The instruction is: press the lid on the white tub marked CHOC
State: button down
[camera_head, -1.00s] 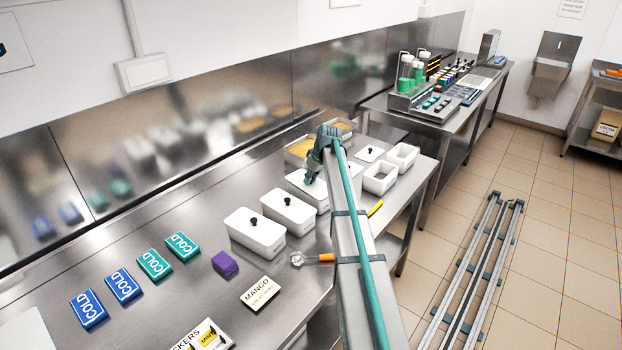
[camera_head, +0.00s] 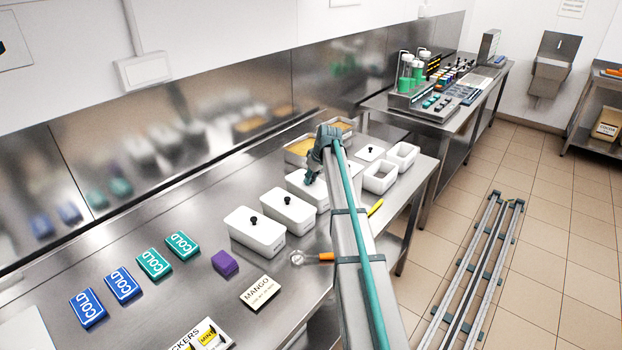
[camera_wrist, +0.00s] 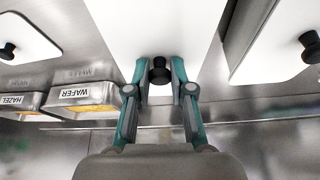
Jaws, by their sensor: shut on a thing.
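My gripper (camera_head: 311,179) is low over the third white lidded tub (camera_head: 294,186) from the left in the head view. In the wrist view, my gripper (camera_wrist: 160,80) is shut on the black knob (camera_wrist: 160,70) of a white lid (camera_wrist: 150,28). The lid appears to lie on that tub, but I cannot tell whether it is fully seated. No CHOC mark is readable in either view.
Two other lidded white tubs (camera_head: 257,233) (camera_head: 288,211) stand to the left. A loose lid (camera_head: 370,153) and open white tubs (camera_head: 380,178) (camera_head: 402,156) are to the right. Steel pans marked WAFER (camera_wrist: 85,97) and HAZEL (camera_wrist: 18,103) stand behind.

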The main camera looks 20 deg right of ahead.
jog(key=shift+c, duration=2.3)
grip_release()
jog(key=shift+r, duration=0.15)
jog(key=shift+r+p, duration=1.35)
jog(key=shift+r, duration=2.05)
jog(key=shift+c, duration=0.3)
grip_shut()
jog(key=shift+f+b, duration=1.15)
jog(key=shift+f, duration=1.35)
